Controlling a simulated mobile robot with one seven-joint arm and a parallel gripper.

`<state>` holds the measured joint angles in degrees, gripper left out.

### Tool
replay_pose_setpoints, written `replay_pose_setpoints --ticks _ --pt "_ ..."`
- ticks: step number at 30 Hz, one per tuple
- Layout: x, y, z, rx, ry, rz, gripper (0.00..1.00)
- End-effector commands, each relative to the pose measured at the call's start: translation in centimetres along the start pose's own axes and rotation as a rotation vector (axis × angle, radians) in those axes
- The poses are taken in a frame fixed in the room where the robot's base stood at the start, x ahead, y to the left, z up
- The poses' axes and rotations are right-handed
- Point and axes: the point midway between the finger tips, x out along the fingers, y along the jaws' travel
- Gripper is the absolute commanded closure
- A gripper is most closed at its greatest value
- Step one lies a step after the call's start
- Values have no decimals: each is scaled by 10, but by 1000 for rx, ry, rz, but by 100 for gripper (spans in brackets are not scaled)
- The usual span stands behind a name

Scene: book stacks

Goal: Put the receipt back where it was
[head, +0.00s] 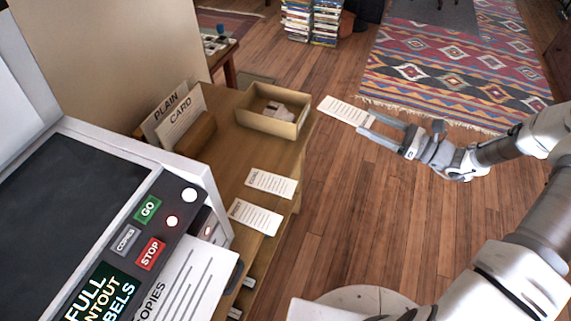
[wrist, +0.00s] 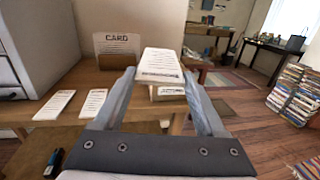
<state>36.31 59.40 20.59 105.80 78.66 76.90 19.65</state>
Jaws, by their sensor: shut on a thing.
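A white printed slip, likely the receipt (head: 345,110), is held flat at the tips of my gripper (head: 366,125), above the floor just right of the wooden table. In the wrist view the slip (wrist: 161,64) spans the two fingertips (wrist: 160,78), with the open box partly hidden behind and below it. My gripper is shut on this slip. Two other printed slips lie on the table near its right edge, one farther back (head: 271,183) and one nearer (head: 254,217). Their small print is too blurred to read.
An open tan box (head: 258,121) with pale paper inside stands at the table's far right corner. A wooden holder (head: 196,137) carries PLAIN and CARD sheets. A copier (head: 165,215) fills the left. A patterned rug (head: 440,65) and book stacks (head: 312,22) lie beyond.

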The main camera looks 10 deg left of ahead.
Motion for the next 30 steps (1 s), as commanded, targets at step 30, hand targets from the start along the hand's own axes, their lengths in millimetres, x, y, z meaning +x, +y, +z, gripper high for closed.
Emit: replay_pose_setpoints --ticks 30 --pt "107 36 -119 -5 30 191 87"
